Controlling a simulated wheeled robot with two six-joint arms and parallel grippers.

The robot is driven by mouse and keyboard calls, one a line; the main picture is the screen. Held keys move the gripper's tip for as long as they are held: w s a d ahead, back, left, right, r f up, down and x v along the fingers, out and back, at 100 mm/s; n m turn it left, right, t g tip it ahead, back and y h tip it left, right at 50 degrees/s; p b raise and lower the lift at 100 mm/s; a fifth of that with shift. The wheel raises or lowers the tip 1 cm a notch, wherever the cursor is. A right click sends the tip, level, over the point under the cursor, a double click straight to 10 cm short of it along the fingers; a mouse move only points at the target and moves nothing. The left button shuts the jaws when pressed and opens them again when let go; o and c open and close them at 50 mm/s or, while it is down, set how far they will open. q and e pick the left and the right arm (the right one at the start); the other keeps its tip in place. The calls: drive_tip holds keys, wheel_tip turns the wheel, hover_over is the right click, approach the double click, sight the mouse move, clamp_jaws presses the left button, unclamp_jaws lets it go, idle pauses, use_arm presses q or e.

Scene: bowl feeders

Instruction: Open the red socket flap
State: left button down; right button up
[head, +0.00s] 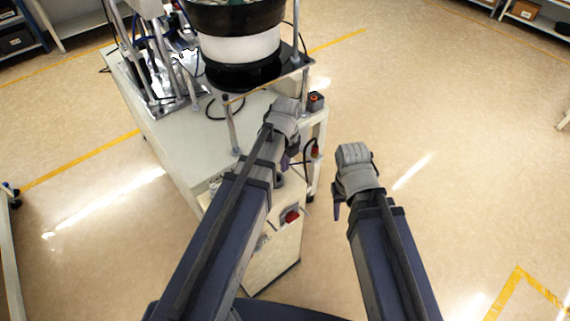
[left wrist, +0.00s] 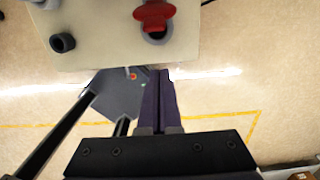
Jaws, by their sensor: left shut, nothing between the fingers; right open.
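The red socket flap (left wrist: 154,14) is at the top of the left wrist view, on a pale panel (left wrist: 105,40). Below its lower edge, part of the grey socket (left wrist: 157,38) with a dark opening shows. I cannot tell how far the flap is swung. In the head view the red flap (head: 291,217) is small, beside my left arm. My left gripper (left wrist: 160,73) is shut and empty, its tips just below the panel edge in the picture, apart from the flap. It also shows in the head view (head: 285,162), partly hidden by the arm. My right gripper (head: 337,208) is open, right of the cart.
A grey socket with a dark hole (left wrist: 62,42) sits left on the panel. A bowl feeder (head: 240,45) stands on the white cart (head: 180,140). A small box with a red button (head: 315,101) is at the cart's corner.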

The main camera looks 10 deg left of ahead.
use_arm(q)
drive_tip(key=w+a, duration=0.1)
drive_tip(key=w+a+f, duration=0.1)
drive_tip(key=a, duration=0.1)
drive_tip(key=shift+w+f, duration=0.2)
use_arm(e)
drive_tip(key=shift+f, duration=0.7)
use_arm(q)
drive_tip(key=shift+a, duration=0.1)
